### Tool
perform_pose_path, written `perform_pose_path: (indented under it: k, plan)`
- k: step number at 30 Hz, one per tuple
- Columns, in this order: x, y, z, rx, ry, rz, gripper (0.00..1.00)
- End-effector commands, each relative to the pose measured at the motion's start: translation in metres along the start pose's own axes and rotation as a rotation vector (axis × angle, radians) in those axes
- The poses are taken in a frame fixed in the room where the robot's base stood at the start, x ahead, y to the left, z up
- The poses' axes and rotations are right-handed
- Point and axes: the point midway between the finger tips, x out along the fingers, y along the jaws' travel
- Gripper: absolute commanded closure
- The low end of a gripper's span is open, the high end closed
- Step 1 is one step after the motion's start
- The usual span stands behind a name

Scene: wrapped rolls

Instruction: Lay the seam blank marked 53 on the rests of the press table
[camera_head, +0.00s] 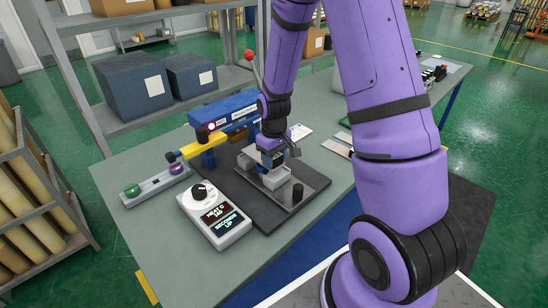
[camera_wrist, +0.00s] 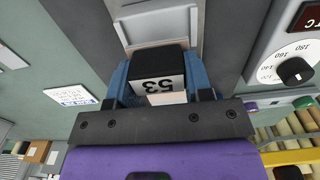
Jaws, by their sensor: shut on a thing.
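My gripper (camera_head: 271,158) reaches down over the press table (camera_head: 312,184) in the head view. In the wrist view my gripper (camera_wrist: 157,78) has its blue fingers shut on the seam blank (camera_wrist: 158,60), a dark block with a white label reading 53, upside down in the picture. Pale grey rests (camera_head: 268,179) stand on the press table under the gripper. A pale grey part of the press (camera_wrist: 158,28) shows just beyond the blank in the wrist view. I cannot tell whether the blank touches the rests; my gripper hides most of it in the head view.
A control box (camera_head: 213,213) with a dial and lit display stands left of the press table. A blue and yellow press arm (camera_head: 222,120) lies behind it, with a red-knobbed lever (camera_head: 249,56). Shelves with dark boxes (camera_head: 133,87) stand at the back left.

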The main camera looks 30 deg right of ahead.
Motion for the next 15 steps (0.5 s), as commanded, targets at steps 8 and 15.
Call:
perform_pose_path:
  k: [8,15]
  plan:
    - [0.01,0.0,0.0,0.0,-0.001,0.0,0.77]
    - [0.019,0.0,0.0,0.0,-0.001,0.0,0.77]
